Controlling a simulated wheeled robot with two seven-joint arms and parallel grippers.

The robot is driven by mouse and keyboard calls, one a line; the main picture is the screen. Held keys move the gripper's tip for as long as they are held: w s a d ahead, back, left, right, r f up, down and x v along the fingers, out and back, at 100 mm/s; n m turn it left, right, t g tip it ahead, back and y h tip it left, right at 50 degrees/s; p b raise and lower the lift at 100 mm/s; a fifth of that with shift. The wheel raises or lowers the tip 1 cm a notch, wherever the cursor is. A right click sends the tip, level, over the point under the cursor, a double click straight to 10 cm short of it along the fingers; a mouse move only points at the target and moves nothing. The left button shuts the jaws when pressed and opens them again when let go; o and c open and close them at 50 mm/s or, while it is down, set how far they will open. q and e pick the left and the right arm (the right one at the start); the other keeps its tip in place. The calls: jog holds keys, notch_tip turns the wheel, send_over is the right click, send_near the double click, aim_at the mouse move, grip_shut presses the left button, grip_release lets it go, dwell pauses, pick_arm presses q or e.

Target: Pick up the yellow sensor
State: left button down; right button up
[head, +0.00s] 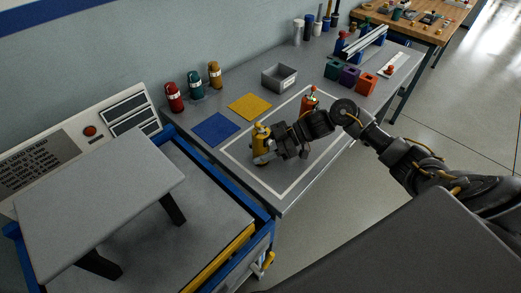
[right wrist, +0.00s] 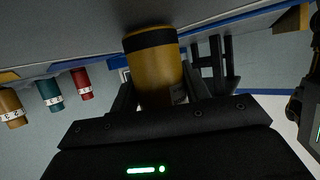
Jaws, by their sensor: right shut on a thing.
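The yellow sensor (head: 261,137), a yellow cylinder with a dark band, is at the left part of the white-outlined area on the grey table in the head view. My right gripper (head: 270,151) reaches it from the right and is shut on it. In the right wrist view the yellow sensor (right wrist: 155,70) stands between the two dark fingers of my right gripper (right wrist: 160,92). The fingers hide part of its lower body. I cannot tell whether its base touches the table. My left gripper is not in view.
An orange-red sensor (head: 309,102) stands behind my right arm. Blue (head: 214,129) and yellow (head: 249,107) mats and a grey bin (head: 279,78) lie behind the outline. Red (head: 174,97), teal (head: 195,85) and ochre (head: 215,75) cylinders line the wall.

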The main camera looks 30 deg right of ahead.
jog(key=shift+r, duration=0.45)
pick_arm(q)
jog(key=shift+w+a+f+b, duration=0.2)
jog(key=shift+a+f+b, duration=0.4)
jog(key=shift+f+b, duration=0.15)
pick_arm(e)
jog(key=s+d+r, duration=0.2)
jog(key=s+r, duration=0.3)
jog(key=s, duration=0.1)
jog(key=s+d+r, duration=0.2)
jog(key=s+r, duration=0.4)
jog(key=s, duration=0.1)
jog(key=shift+d+r, duration=0.25)
